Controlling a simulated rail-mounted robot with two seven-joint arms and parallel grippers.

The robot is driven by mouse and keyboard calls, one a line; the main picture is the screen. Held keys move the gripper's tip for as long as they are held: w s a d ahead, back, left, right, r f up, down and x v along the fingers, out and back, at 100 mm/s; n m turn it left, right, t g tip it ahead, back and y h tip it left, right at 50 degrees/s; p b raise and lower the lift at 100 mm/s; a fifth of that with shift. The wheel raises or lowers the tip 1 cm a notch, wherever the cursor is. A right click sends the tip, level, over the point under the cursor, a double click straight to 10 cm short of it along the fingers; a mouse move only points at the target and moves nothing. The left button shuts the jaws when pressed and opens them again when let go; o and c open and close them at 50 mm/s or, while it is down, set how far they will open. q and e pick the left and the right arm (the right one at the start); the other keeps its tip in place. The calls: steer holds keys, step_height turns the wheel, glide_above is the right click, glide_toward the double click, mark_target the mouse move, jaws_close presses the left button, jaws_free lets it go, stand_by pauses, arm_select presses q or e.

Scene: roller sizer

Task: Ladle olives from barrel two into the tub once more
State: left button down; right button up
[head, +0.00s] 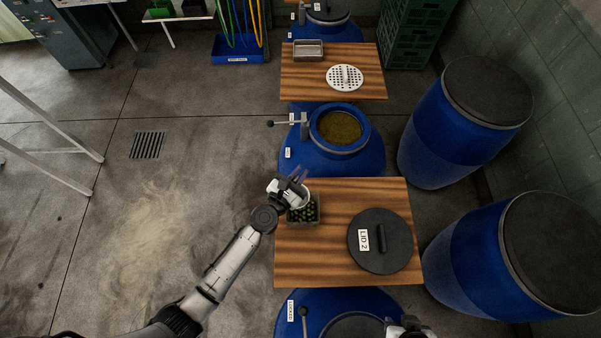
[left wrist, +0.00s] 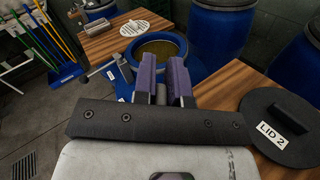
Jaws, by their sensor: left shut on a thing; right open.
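Barrel two (head: 303,160) is blue and stands open beyond the near wooden table, with olives in murky brine inside. It also shows in the left wrist view (left wrist: 207,72). The tub (head: 316,221) sits on the near table's left edge and holds dark green olives. My left gripper (head: 299,173) is just above the tub's far side, its purple fingers (left wrist: 163,82) pointing towards barrel two. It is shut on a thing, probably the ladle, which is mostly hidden. My right gripper (head: 408,326) shows only partly at the bottom edge, open.
Black lid 2 (head: 392,262) lies on the near table. A far table (head: 300,85) holds a metal tray (head: 308,49) and a white perforated disc (head: 345,78). Lidded blue barrels (head: 425,150) stand to the right. A clamp handle (head: 280,123) sticks out left of barrel two.

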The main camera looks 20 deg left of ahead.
arm_select(q)
steer(key=shift+w+a+r+n+p, duration=0.15)
steer(key=shift+w+a+r+n, duration=0.1)
steer(key=shift+a+n, duration=0.35)
steer(key=shift+w+a+r+n+p, duration=0.1)
steer(key=shift+a+r+n+p, duration=0.1)
steer(key=shift+a+n, duration=0.4)
steer(key=shift+w+a+r+n+p, duration=0.15)
steer(key=shift+w+a+r+n, duration=0.1)
steer(key=shift+a+n, duration=0.3)
